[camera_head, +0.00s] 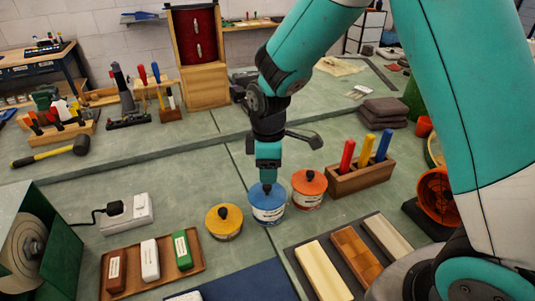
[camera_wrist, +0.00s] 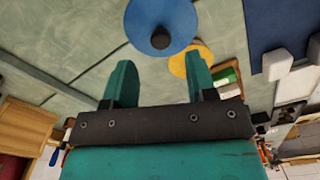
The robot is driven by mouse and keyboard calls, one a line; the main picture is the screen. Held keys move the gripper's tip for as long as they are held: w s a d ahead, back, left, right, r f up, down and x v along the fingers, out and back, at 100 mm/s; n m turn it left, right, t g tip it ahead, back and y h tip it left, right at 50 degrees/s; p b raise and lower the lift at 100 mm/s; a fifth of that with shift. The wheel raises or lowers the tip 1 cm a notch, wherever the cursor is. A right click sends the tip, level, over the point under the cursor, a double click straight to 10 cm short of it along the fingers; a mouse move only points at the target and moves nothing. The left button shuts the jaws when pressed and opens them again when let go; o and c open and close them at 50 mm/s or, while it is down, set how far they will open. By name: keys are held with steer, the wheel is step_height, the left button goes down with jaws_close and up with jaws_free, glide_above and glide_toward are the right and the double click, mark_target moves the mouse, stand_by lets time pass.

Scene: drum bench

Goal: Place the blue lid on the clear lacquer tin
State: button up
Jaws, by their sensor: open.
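The blue lid (camera_head: 257,194) with a black knob sits on a white-labelled tin (camera_head: 268,214) in the head view; the label is too small to read. In the wrist view the blue lid (camera_wrist: 150,15) lies beyond my fingertips, its knob roughly between their lines. My gripper (camera_head: 267,183) points down right above the lid. In the wrist view my gripper (camera_wrist: 160,72) has its fingers apart with nothing between them. An orange-lidded tin (camera_head: 308,190) stands close to the right. A yellow lid (camera_head: 224,222) with a black knob sits low at the left.
A wooden holder (camera_head: 361,180) with red, yellow and blue handles stands right of the tins. A wooden tray (camera_head: 152,272) with small blocks, a dark mat (camera_head: 250,282) and sample boards (camera_head: 350,250) lie in front.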

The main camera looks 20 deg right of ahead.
mark_target(268, 186)
step_height(268, 186, up, 5)
steer(key=s+a+r+m+y, duration=0.2)
steer(key=s+r, duration=0.3)
steer(key=s, duration=0.6)
steer(key=s+a+r+m+y, duration=0.2)
steer(key=s+r+m, duration=0.2)
steer(key=s, duration=0.7)
steer(key=shift+a+r+m, duration=0.3)
steer(key=shift+a+r, duration=0.1)
steer(key=shift+r, duration=0.2)
